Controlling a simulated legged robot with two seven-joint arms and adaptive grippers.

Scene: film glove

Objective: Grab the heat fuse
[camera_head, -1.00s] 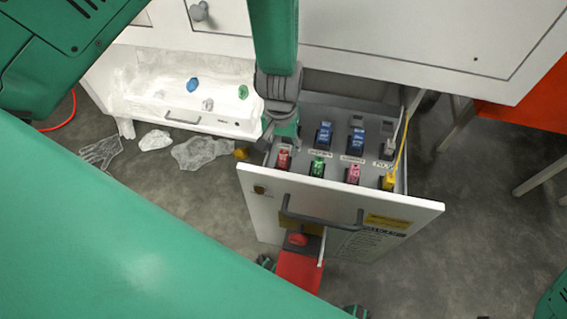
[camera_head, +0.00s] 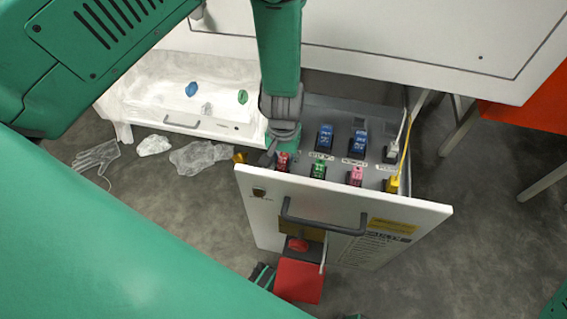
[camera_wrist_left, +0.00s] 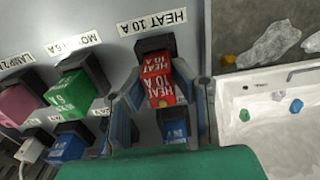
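The heat fuse (camera_wrist_left: 163,82) is red with white "HEAT 10 A" lettering and sits in a dark socket below a "HEAT 10 A" label (camera_wrist_left: 152,22) in the left wrist view. In the head view the fuse (camera_head: 283,163) is at the left end of the front row in the open drawer. My left gripper (camera_head: 272,157) is down over that corner of the drawer. In the wrist view its fingers (camera_wrist_left: 166,98) stand apart on either side of the fuse, and I see no clear grip on it. My right gripper is not in view.
The open drawer (camera_head: 330,206) also holds green (camera_head: 318,170), pink (camera_head: 355,176), yellow (camera_head: 392,184) and blue (camera_head: 325,138) fuses close by. A white tray (camera_head: 215,127) with small coloured pieces lies left. Clear film pieces (camera_head: 198,157) are on the floor.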

